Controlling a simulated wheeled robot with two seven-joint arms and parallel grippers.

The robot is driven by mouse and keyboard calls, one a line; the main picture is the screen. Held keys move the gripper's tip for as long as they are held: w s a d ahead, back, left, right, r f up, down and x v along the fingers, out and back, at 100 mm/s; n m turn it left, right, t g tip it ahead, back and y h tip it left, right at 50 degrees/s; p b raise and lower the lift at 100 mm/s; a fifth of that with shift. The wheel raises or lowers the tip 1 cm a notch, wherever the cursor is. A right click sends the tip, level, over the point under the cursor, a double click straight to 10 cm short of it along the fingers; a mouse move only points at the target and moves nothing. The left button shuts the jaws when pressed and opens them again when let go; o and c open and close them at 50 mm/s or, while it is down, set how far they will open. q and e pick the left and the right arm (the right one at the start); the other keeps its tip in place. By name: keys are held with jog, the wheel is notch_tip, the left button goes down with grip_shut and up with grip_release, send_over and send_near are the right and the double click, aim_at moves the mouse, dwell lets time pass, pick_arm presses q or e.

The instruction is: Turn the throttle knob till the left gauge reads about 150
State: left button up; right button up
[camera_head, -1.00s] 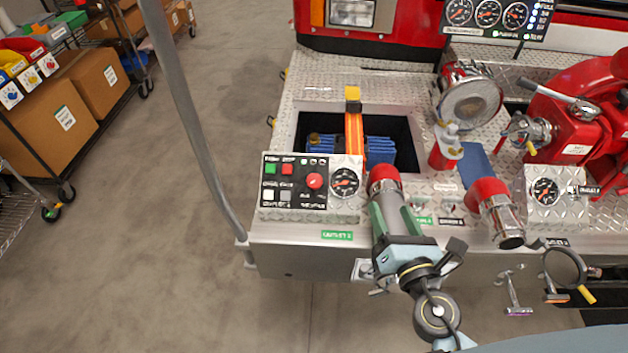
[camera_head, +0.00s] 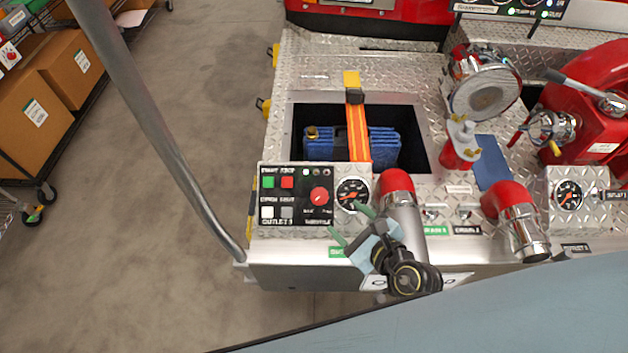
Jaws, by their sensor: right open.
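The throttle knob (camera_head: 320,196) is round and red, on the black face of the left control box. The gauge (camera_head: 353,193) beside it on the same box is round and dark-faced with a red needle; its reading is too small to tell. My right gripper (camera_head: 348,221) has pale green fingers, spread apart and empty. It is just in front of the box's lower right corner, below and right of the knob; I cannot tell whether it touches the box. My left gripper is not in view.
A red-elbowed outlet pipe (camera_head: 399,200) stands right of the box, close to my right gripper. A second outlet pipe (camera_head: 519,222) and gauge box (camera_head: 568,195) are further right. Behind is an open bay with a blue case (camera_head: 385,147). A grey handrail (camera_head: 160,130) rises at left.

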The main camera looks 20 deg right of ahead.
aim_at(322, 200)
jog(key=x, duration=0.5)
jog(key=shift+w+a+f+b, duration=0.15)
jog(key=shift+w+a+b, duration=0.05)
jog(key=shift+a+b, duration=0.1)
jog(key=b+x, duration=0.1)
jog(key=x, duration=0.5)
jog(key=shift+w+f, duration=0.15)
jog(key=shift+w, duration=0.1)
jog(key=shift+c, duration=0.9)
jog(key=c, duration=0.8)
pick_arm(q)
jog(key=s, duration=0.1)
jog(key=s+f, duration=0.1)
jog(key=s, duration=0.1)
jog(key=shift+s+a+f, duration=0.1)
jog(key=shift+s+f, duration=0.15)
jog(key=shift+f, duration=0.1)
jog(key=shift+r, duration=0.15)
pick_arm(e)
jog(key=shift+m, duration=0.3)
